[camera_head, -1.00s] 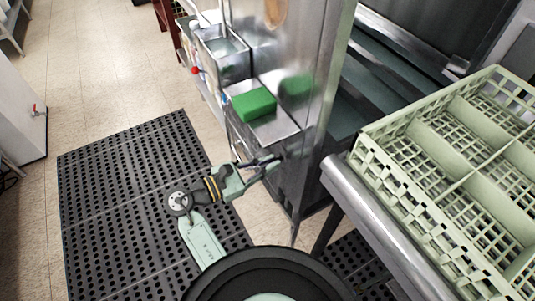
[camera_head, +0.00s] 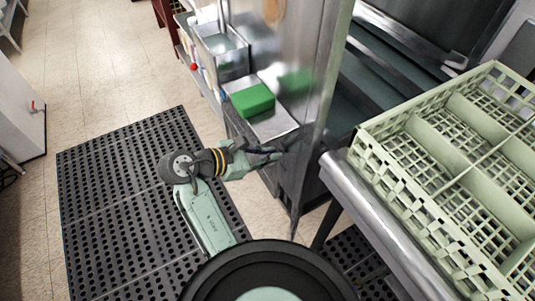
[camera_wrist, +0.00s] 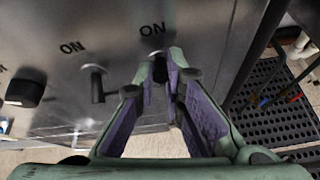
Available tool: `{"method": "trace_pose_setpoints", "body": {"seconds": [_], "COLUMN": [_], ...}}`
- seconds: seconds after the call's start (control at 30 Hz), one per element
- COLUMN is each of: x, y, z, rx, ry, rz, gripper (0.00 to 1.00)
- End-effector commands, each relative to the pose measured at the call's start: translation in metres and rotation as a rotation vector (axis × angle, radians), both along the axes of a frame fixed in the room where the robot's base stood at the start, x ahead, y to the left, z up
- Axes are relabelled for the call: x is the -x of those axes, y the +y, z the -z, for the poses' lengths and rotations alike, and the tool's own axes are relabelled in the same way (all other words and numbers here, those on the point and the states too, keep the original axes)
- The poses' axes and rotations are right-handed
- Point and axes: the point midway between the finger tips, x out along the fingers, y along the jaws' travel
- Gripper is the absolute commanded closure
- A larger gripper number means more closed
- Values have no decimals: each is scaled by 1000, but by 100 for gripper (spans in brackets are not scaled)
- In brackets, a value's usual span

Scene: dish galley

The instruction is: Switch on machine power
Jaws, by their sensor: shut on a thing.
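A metal machine panel (camera_wrist: 110,55) fills the upper left of the wrist view. It carries two toggle switches, each with an ON label above it. The left switch (camera_wrist: 96,84) stands free, its lever pointing down in the picture. My gripper (camera_wrist: 162,68) is at the right switch (camera_wrist: 157,54), with its fingertips closed around the lever. The fingers hide most of that lever, so its position is unclear. In the head view my gripper (camera_head: 278,150) reaches the machine's side below the shelf with the green block.
A black knob (camera_wrist: 24,92) sits left of the switches. In the head view, a green block (camera_head: 253,101) lies on a metal shelf above my gripper. A pale green dish rack (camera_head: 440,160) stands on the right. A black perforated mat (camera_head: 120,190) covers the floor at left.

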Motion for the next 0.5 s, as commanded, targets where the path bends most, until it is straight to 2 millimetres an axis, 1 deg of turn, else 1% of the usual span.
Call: {"method": "trace_pose_setpoints", "body": {"seconds": [0.2, 0.23, 0.5], "x": [2, 2, 1], "y": [-1, -1, -1], "z": [2, 2, 1], "rx": [-1, -1, 0], "ry": [7, 7, 4], "rz": [6, 6, 4], "gripper": [100, 88, 70]}}
